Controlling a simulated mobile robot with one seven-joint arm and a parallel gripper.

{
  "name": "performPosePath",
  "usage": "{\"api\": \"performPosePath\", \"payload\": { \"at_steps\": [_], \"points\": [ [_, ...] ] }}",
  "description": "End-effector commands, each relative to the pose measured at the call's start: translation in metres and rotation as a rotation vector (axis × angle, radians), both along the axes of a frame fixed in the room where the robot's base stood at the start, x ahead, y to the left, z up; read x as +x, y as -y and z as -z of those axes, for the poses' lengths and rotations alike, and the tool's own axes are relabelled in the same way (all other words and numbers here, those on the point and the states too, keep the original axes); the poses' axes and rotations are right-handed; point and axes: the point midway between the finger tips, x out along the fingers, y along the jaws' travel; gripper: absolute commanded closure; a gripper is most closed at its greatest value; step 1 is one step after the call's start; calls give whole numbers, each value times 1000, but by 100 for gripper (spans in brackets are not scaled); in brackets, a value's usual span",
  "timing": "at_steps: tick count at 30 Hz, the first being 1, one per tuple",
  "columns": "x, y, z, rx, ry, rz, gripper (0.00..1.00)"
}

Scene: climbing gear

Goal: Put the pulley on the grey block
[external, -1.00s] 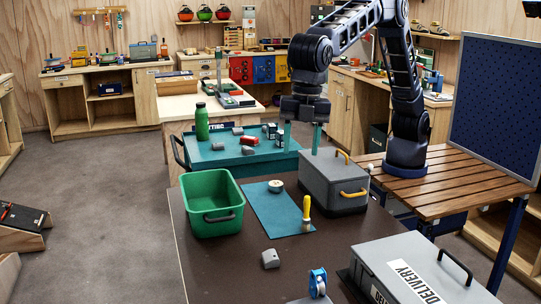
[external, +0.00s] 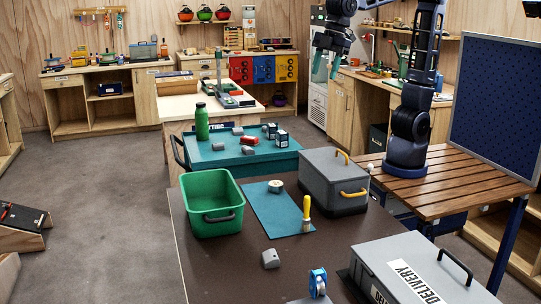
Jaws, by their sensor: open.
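The blue pulley (external: 318,281) stands upright at the bottom edge of the picture, near the front of the dark brown table. A light grey block (external: 307,301) shows at its foot, cut off by the picture edge; the pulley appears to rest on it. Another small grey block (external: 270,258) lies on the table to the left, apart from the pulley. My gripper (external: 326,68) is open and empty, raised high at the back, far from the pulley and both blocks.
A green bin (external: 213,191), a teal mat (external: 272,207) with a yellow-handled brush (external: 306,212) and a round roll (external: 276,186), and a grey toolbox (external: 325,170) are on the brown table (external: 235,275). A grey delivery case (external: 430,262) stands at the right. A teal tray (external: 205,160) holds several small items behind.

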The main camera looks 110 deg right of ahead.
Motion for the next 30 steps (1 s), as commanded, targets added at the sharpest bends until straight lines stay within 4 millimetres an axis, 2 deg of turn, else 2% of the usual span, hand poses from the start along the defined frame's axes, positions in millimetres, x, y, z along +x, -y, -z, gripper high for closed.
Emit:
{"api": "performPosePath", "payload": {
  "at_steps": [1, 6, 11, 18, 24, 30],
  "points": [
    [-16, 14, 0, 8, 10, 34, 50],
    [-66, 50, 7, 38, 37, 151, 50],
    [-113, 79, 21, 69, 61, 261, 50],
    [-181, 112, 53, 118, 99, 419, 50],
    [-218, 126, 77, 150, 122, 513, 50],
    [-231, 130, 87, 161, 128, 546, 50]
  ]
}}
